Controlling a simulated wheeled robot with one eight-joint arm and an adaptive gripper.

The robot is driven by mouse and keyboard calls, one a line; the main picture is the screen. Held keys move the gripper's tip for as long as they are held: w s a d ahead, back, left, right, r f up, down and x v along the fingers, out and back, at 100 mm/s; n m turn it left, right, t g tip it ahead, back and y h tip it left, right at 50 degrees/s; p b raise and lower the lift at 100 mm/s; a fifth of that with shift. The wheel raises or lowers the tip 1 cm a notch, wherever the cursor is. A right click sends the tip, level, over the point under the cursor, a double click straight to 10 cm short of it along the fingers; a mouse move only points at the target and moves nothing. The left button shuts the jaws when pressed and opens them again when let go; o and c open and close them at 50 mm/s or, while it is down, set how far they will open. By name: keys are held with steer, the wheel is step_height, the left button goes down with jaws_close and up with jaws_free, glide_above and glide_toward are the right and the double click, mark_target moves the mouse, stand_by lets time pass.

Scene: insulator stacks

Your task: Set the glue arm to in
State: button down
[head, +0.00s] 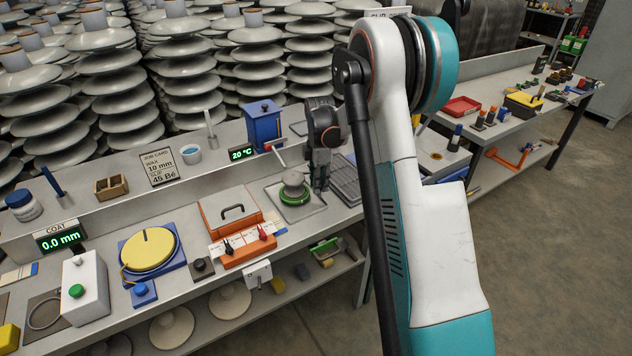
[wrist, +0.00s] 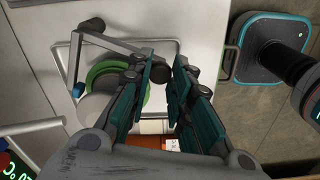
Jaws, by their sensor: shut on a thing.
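The glue arm (wrist: 112,43) shows in the wrist view as a grey bent bar with a blue tip, above and to the left of a green ring (wrist: 108,72). My gripper (wrist: 168,72) is shut at the bar's right end, on a small dark part that the fingers partly hide. In the head view my gripper (head: 319,188) points down just right of the green ring and its grey insulator piece (head: 293,180), and hides most of the glue arm. The ring sits on a grey square plate (head: 312,206).
A blue box (head: 263,122) with a red-ended lever stands behind and left of the ring. An orange case (head: 230,211) and a switch panel (head: 245,246) stand to its left. A dark ribbed tray (head: 346,180) lies close on the right. Insulator stacks fill the back.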

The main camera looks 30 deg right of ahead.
steer(key=shift+s+d+n+p, duration=0.2)
steer(key=shift+d+n, duration=0.85)
steer(key=shift+n, duration=0.2)
steer(key=shift+s+d+n+p, duration=0.15)
steer(key=shift+d+n+p, duration=0.05)
steer(key=shift+d+n, duration=0.95)
steer(key=c, duration=1.4)
jaws_free()
step_height(320, 180, up, 12)
steer(key=shift+r, duration=0.1)
